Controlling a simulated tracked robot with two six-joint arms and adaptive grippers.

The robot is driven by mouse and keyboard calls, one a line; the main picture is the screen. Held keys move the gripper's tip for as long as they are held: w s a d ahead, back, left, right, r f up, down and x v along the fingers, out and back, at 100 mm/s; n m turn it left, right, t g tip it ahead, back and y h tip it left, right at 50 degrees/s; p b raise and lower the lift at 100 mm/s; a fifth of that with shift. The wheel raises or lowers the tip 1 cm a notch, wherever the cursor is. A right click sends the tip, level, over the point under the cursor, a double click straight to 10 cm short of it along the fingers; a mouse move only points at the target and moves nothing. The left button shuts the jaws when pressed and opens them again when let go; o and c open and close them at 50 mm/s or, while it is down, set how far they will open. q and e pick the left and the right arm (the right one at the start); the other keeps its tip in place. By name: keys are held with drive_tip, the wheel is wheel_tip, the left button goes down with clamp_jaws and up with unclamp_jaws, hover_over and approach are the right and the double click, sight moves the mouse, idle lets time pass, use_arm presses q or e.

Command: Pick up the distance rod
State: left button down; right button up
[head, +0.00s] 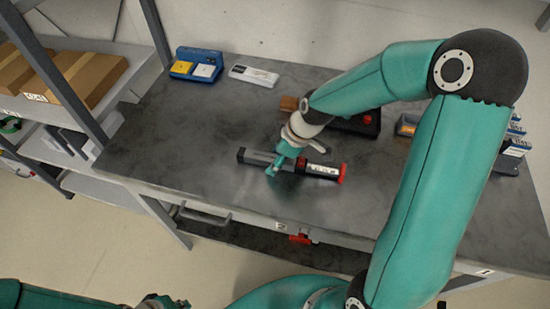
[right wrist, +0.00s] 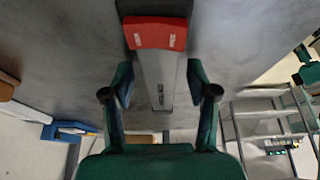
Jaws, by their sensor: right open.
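The distance rod (head: 320,171), a dark and grey bar with a red end, lies on the grey worktop in the middle of the head view. In the right wrist view the rod (right wrist: 157,72) runs lengthwise between my fingers, with a red band near the top. My right gripper (head: 273,169) is over the rod left of its middle. In the right wrist view the right gripper (right wrist: 159,88) is open, one finger on each side of the rod with gaps visible. My left gripper (head: 166,302) shows only partly at the bottom edge; its jaw state is unclear.
A blue holder (head: 197,64) with yellow and white labels and a white box (head: 254,75) stand at the worktop's back. A dark case with a red knob (head: 367,119) lies behind my right arm. Cardboard boxes (head: 85,75) are on the left shelf. The worktop's left part is clear.

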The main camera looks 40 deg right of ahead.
clamp_jaws()
drive_tip(key=shift+r, duration=0.1)
idle(0.3)
